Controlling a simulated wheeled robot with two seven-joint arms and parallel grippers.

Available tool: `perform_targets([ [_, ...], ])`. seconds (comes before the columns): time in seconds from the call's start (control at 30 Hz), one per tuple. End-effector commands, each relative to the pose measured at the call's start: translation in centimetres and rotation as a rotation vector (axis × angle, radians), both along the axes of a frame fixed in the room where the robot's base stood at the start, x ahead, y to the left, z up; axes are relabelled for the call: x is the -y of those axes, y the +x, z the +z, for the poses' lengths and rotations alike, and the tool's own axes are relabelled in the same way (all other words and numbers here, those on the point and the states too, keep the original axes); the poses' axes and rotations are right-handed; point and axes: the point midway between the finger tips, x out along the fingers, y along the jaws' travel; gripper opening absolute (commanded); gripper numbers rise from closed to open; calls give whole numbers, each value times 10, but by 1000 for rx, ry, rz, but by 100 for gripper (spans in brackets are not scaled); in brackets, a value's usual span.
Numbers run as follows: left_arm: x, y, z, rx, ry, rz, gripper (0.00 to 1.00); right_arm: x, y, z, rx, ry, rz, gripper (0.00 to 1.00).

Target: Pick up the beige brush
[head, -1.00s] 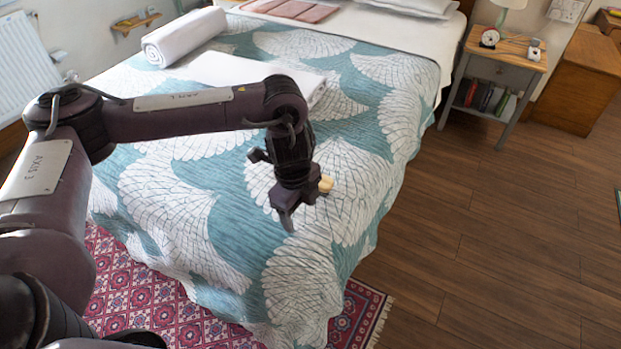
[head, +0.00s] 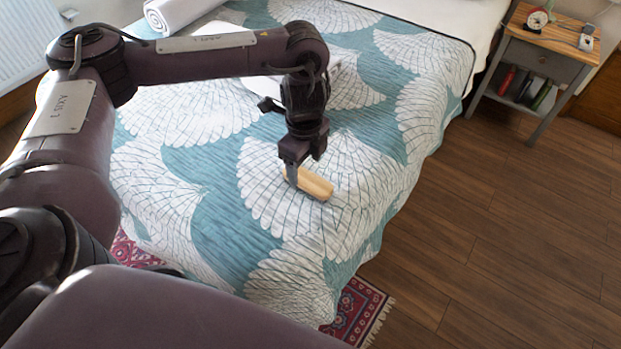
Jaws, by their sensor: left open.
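The beige brush (head: 314,184) lies on the teal and white patterned bedspread (head: 215,215), near the foot of the bed. My left gripper (head: 293,182) points down at the brush's left end, with its fingers at or just over it. The gripper is open. Its fingers hide part of the brush's left end, and I cannot tell whether they touch it. My right gripper is not in the head view.
A rolled white towel (head: 180,10) lies at the far left of the bed. A folded white cloth (head: 262,84) is partly behind my left arm. A grey bedside table (head: 545,62) with a red clock stands at the back right. Wooden floor (head: 500,240) is clear.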

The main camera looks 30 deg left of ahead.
Motion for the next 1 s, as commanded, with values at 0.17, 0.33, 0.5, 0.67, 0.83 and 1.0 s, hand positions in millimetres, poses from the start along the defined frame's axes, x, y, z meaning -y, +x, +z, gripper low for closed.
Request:
perform_targets([
  [0.17,-2,1,-26,-2,-1,2,67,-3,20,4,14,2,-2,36],
  [0.33,-5,2,-47,-2,1,2,67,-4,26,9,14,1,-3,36],
  [0.5,-5,2,-57,1,1,1,67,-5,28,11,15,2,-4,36],
  [0.67,-4,2,-57,1,0,1,67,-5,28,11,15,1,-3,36],
  [0.83,-4,2,-57,1,0,1,48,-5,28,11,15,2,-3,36],
  [1.0,-4,2,-57,1,0,1,25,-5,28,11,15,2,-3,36],
])
